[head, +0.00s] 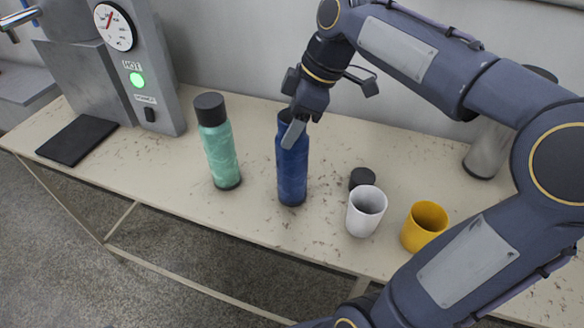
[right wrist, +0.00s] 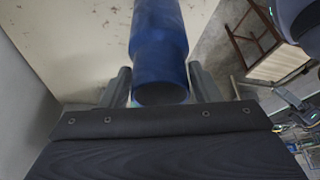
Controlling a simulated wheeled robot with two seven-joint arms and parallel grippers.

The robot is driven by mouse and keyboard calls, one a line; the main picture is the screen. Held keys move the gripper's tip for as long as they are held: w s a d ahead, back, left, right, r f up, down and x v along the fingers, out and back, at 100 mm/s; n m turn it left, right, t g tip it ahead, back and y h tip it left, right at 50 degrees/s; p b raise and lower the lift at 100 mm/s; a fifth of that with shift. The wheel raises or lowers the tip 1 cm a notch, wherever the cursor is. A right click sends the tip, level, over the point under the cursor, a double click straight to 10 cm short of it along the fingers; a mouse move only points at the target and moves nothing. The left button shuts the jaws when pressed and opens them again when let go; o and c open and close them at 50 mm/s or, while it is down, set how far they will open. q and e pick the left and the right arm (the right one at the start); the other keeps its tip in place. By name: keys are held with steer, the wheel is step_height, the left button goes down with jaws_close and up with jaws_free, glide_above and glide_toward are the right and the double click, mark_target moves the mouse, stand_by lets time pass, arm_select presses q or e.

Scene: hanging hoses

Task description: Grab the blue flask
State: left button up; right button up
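The blue flask (head: 291,170) stands upright on the table in the head view. Its top end also shows in the right wrist view (right wrist: 160,50), between the two fingers. My right gripper (head: 292,132) is at the flask's upper part, with one finger across its near side and the other hidden behind it. In the right wrist view a finger of this gripper (right wrist: 160,84) lies close along each side of the flask's neck. I cannot tell whether they touch it. My left gripper is not in view.
A green flask with a black lid (head: 220,150) stands left of the blue one. A black cap (head: 362,178), a white cup (head: 366,210) and a yellow cup (head: 424,226) stand to the right. A grey machine (head: 155,75) is at the back left. A metal container (head: 488,150) is partly behind my arm.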

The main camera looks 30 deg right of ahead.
jaws_close()
steer(key=shift+r, duration=0.1)
